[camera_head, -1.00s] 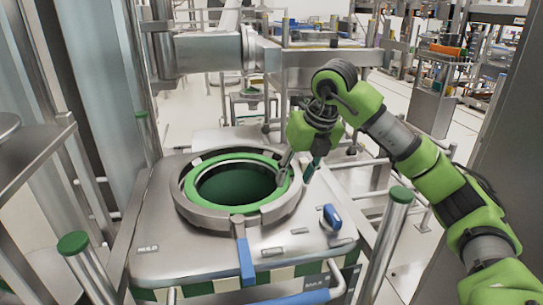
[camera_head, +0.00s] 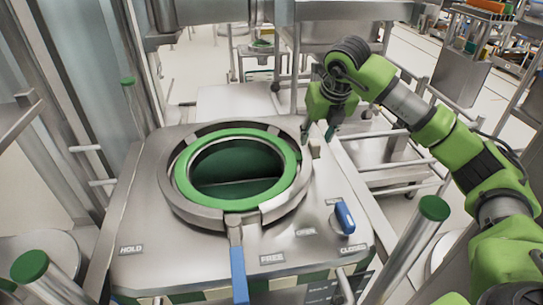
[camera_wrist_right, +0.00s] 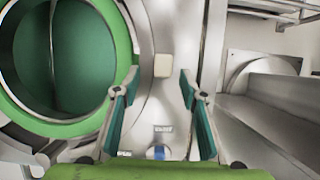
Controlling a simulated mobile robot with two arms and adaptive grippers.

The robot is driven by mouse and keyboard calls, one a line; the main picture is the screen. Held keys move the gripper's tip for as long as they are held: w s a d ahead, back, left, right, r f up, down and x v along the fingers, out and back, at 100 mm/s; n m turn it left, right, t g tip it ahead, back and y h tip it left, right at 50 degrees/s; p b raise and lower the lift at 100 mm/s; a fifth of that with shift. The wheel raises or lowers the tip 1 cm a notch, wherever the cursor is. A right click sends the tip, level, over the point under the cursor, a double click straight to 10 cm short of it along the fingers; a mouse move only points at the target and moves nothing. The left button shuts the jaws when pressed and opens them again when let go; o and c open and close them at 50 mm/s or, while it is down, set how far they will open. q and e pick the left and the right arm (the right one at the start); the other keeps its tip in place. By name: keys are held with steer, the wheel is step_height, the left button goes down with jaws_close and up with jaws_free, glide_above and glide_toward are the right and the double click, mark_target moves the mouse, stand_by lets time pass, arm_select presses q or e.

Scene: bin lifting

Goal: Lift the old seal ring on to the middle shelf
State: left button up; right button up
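The green seal ring (camera_head: 182,180) sits in the round metal port on top of the bin (camera_head: 150,225). Inside it is a dark green disc (camera_head: 235,165) with a line across it. In the right wrist view the ring (camera_wrist_right: 70,128) fills the left side. My right gripper (camera_head: 318,132) is just beyond the port's right rim, pointing down. In the wrist view its two fingers (camera_wrist_right: 158,80) are spread with a small pale block (camera_wrist_right: 163,66) between and beyond them. I cannot tell whether they touch it. The fingers are apart from the ring. My left gripper is not in view.
A blue lever (camera_head: 239,275) sticks out from the port's front. A blue knob (camera_head: 345,217) is at the bin's right. Green-capped posts (camera_head: 434,208) stand at the corners. Metal racks (camera_head: 390,170) stand behind and to the right.

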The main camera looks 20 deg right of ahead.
mark_target(316, 143)
steer(key=shift+w+f, duration=0.2)
steer(key=shift+f, duration=0.05)
steer(key=shift+w+d+f+p, duration=0.15)
steer(key=shift+f+p, duration=0.2)
steer(key=shift+f, duration=0.05)
steer(key=shift+w+d+f+p, duration=0.1)
steer(key=shift+d+f+p, duration=0.05)
steer(key=shift+f+p, duration=0.2)
steer(key=p+x, duration=0.1)
steer(key=x, duration=0.2)
steer(key=shift+d+f, duration=0.1)
steer(key=shift+f, duration=0.05)
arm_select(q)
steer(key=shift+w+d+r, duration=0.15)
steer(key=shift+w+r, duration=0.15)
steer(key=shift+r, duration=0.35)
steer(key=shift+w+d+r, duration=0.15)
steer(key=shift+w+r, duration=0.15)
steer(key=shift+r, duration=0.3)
arm_select(e)
steer(key=shift+w+f, duration=0.1)
jaws_close()
